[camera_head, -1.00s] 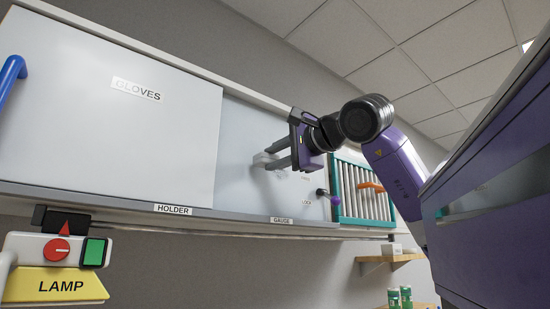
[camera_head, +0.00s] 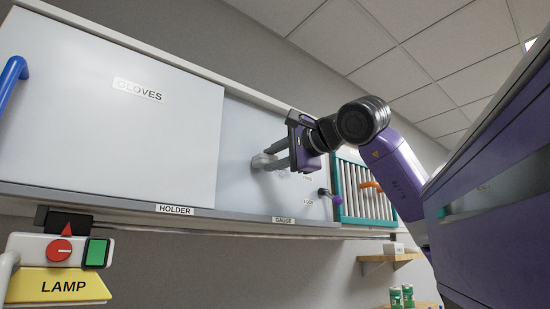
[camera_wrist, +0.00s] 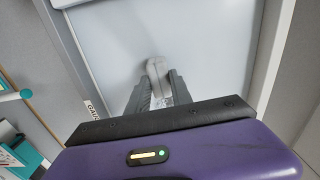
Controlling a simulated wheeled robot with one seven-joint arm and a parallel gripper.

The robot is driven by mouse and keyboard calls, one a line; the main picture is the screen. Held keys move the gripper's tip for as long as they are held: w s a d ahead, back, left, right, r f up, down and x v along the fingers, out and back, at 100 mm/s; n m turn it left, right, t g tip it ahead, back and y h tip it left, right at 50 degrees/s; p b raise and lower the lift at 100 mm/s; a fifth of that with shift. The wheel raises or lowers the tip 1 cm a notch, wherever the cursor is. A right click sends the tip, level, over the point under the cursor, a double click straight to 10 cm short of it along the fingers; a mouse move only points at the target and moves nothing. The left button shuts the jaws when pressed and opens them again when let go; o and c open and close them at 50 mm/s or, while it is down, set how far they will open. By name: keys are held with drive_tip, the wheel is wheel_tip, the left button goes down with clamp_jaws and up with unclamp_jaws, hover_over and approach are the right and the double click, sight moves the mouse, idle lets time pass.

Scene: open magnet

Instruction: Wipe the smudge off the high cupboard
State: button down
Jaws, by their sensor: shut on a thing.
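The high cupboard (camera_head: 238,130) has a pale panel to the right of its GLOVES door. My gripper (camera_head: 274,161) is at this panel, its dark fingers shut on a pale grey rounded block (camera_wrist: 156,68). The block is at or very near the panel surface; I cannot tell whether it presses on it. It also shows at the fingertips in the head view (camera_head: 261,161). Faint marks (camera_head: 284,176) show on the panel just below the fingers; I cannot tell whether they are the smudge. Part of the panel is hidden behind my gripper.
The GLOVES door (camera_head: 110,100) has a blue handle (camera_head: 12,72) at far left. A purple-ended lever (camera_head: 335,200) and a teal-framed rack (camera_head: 362,190) stand right of my gripper. A LAMP switch box (camera_head: 60,250) is at lower left.

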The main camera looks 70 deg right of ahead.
drive_tip(key=shift+w+d, duration=0.25)
drive_tip(key=shift+w, duration=0.15)
drive_tip(key=shift+d, duration=0.1)
drive_tip(key=shift+s+d+p, duration=0.9)
drive_tip(key=shift+s+d, duration=2.05)
drive_tip(key=shift+d, duration=1.8)
drive_tip(key=shift+w+a+r+b, duration=0.1)
drive_tip(key=shift+w+a+b, duration=0.75)
drive_tip(key=shift+a, duration=0.85)
drive_tip(key=shift+w+a+r+b, duration=0.15)
drive_tip(key=shift+w+a+b, duration=0.4)
drive_tip(key=shift+w+a, duration=0.85)
drive_tip(key=shift+w+a+r+b, duration=0.1)
drive_tip(key=shift+w+a+b, duration=0.6)
drive_tip(key=shift+a, duration=1.3)
drive_tip(key=s+d+r+p, duration=0.1)
drive_tip(key=s+d+p, duration=0.3)
drive_tip(key=d, duration=0.5)
drive_tip(key=shift+s+d, duration=0.4)
drive_tip(key=shift+s, duration=0.85)
